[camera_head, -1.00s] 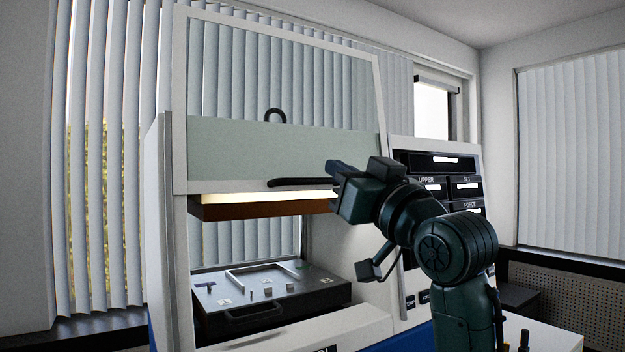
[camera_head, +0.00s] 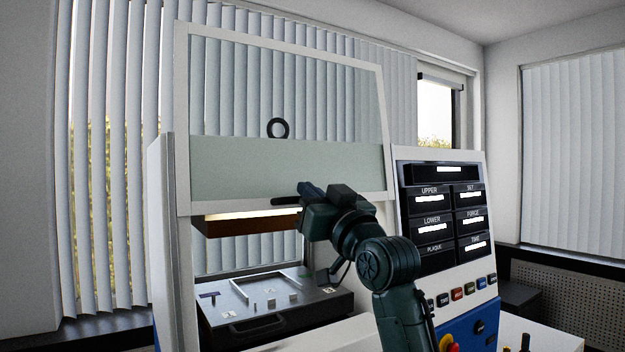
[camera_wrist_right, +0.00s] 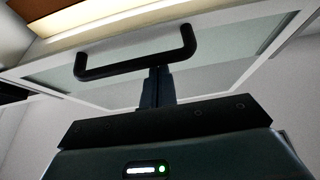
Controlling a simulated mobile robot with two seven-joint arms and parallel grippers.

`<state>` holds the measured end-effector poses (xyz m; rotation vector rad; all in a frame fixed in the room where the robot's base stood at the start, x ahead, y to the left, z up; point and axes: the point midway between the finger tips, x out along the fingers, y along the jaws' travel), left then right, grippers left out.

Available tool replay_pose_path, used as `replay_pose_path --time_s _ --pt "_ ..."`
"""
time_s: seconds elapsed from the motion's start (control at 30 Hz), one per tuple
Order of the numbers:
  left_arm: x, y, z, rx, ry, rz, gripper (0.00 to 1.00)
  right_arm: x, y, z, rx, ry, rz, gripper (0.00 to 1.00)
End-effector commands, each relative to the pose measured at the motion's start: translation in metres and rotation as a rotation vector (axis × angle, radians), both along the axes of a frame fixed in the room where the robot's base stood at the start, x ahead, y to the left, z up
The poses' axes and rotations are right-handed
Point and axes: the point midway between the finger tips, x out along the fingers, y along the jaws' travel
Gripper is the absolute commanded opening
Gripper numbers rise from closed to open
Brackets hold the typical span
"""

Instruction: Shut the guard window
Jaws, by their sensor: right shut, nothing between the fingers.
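The guard window (camera_head: 230,212) is a white-framed clear pane on the front of the press. It stands raised, its lower edge above the open press chamber. Its black bar handle (camera_head: 285,200) is on the lower frame, partly hidden by my right gripper (camera_head: 306,190). In the right wrist view the whole handle (camera_wrist_right: 135,66) shows, with the shut, empty fingers (camera_wrist_right: 157,78) at its middle. The fingertips overlap the bar there; I cannot tell whether they touch it. My left gripper is not in view.
Below the window, a dark mould plate (camera_head: 270,320) with small pieces on top sits in the chamber, under a brown upper platen (camera_head: 245,226). The control panel (camera_head: 440,215) with displays and buttons stands to the right. A black ring (camera_head: 278,128) shows behind the pane.

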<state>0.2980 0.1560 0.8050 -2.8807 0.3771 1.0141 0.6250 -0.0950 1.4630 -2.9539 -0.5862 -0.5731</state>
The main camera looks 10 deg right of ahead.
Motion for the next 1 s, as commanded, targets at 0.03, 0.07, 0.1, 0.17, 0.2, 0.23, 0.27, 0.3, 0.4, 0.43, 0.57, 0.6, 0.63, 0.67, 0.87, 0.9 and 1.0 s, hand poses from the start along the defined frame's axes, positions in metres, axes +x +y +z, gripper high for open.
replay_pose_path --time_s 0.03,0.07,0.1,0.17,0.2,0.23,0.27,0.3,0.4,0.43,0.57,0.6,0.63,0.67,0.87,0.9,1.0 --pt "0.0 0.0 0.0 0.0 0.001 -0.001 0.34 0.0 0.0 0.0 0.0 -0.001 0.001 0.0" --pt "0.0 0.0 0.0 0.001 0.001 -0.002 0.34 0.0 0.0 0.0 0.0 -0.001 0.001 0.0" --pt "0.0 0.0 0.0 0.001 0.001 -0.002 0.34 0.0 0.0 0.0 0.0 -0.001 0.001 0.0" --pt "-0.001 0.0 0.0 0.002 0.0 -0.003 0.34 0.0 0.0 0.0 0.0 -0.001 0.001 0.0" --pt "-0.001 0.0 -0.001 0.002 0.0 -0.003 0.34 0.0 0.0 0.0 0.0 -0.001 0.001 0.0" --pt "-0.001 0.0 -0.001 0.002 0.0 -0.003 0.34 0.0 0.0 0.0 0.0 -0.001 0.001 0.0" --pt "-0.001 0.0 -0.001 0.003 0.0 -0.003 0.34 0.0 0.0 0.0 0.0 -0.001 0.001 0.0" --pt "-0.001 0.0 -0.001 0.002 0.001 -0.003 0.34 0.0 0.0 -0.001 0.0 0.0 0.001 0.0" --pt "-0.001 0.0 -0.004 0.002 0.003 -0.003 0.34 -0.001 0.0 -0.005 0.0 0.0 0.0 0.0" --pt "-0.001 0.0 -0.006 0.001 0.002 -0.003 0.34 -0.001 0.0 -0.008 0.0 0.0 0.0 0.0" --pt "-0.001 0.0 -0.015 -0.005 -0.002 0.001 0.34 -0.003 -0.001 -0.029 -0.002 0.004 0.0 0.0" --pt "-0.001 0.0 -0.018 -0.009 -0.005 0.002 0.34 -0.004 -0.001 -0.038 -0.002 0.005 0.0 0.0" --pt "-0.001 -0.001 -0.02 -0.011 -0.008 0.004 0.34 -0.005 -0.002 -0.046 -0.003 0.004 0.0 0.0" --pt "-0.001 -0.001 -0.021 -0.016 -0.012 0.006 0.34 -0.005 -0.002 -0.054 -0.003 0.005 0.0 0.0" --pt "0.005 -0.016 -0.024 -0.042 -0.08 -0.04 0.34 -0.013 -0.006 -0.121 -0.003 0.008 0.0 0.0" --pt "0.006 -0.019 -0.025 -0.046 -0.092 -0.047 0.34 -0.015 -0.006 -0.136 -0.004 0.01 0.0 0.0" --pt "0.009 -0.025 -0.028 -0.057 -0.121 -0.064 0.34 -0.019 -0.008 -0.17 -0.005 0.011 0.0 0.0"
